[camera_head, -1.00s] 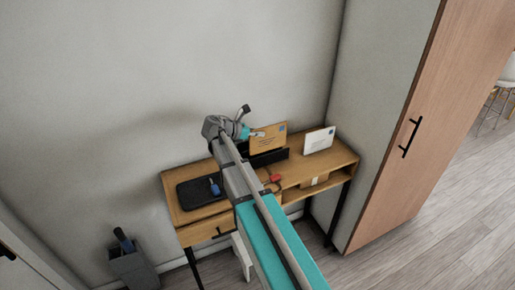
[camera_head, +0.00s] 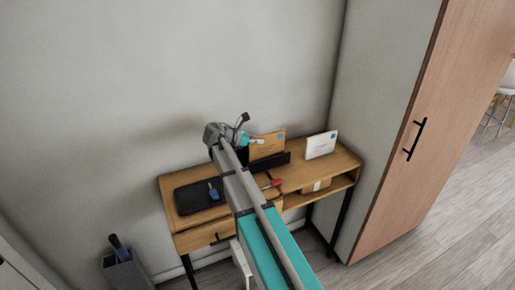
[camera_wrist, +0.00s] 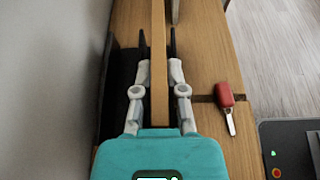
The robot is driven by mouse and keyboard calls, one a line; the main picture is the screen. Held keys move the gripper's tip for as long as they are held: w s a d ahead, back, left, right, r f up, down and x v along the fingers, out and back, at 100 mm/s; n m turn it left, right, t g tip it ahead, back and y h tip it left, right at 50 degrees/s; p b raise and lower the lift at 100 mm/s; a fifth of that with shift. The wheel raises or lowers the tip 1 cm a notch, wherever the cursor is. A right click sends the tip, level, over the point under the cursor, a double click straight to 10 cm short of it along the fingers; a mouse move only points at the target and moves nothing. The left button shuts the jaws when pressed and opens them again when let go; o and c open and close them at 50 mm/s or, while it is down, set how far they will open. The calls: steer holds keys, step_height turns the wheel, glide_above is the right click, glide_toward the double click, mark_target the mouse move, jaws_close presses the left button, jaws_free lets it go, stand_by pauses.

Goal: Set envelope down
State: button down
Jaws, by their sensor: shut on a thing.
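A brown envelope (camera_head: 268,146) with a small blue mark stands upright above the wooden desk. My gripper (camera_head: 256,141) is shut on it near its left end in the head view. In the wrist view the envelope (camera_wrist: 159,75) shows edge-on between the two fingers of my gripper (camera_wrist: 157,45). In the head view a low black holder (camera_head: 272,163) covers the envelope's lower edge; I cannot tell whether the envelope touches its base. A white envelope (camera_head: 320,144) stands upright to the right on the desk.
The wooden desk (camera_head: 334,161) stands against the wall. A black tray (camera_head: 188,201) with a blue-handled item (camera_head: 213,192) lies at its left. A box (camera_head: 315,185) sits in the open shelf below.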

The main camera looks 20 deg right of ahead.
mark_target(257, 146)
steer(key=shift+w+d+f+b, duration=0.1)
steer(key=shift+w+f+b, duration=0.1)
steer(key=shift+f+b, duration=0.8)
steer(key=shift+w+f+b, duration=0.2)
steer(key=shift+f+b, duration=0.75)
steer(key=shift+f, duration=0.05)
steer(key=shift+f, duration=0.15)
steer(key=c, duration=0.7)
jaws_free()
steer(key=shift+r, duration=0.3)
steer(key=p+v, duration=0.4)
steer(key=v, duration=0.8)
steer(key=shift+p, duration=0.35)
steer(key=shift+s+f, duration=0.1)
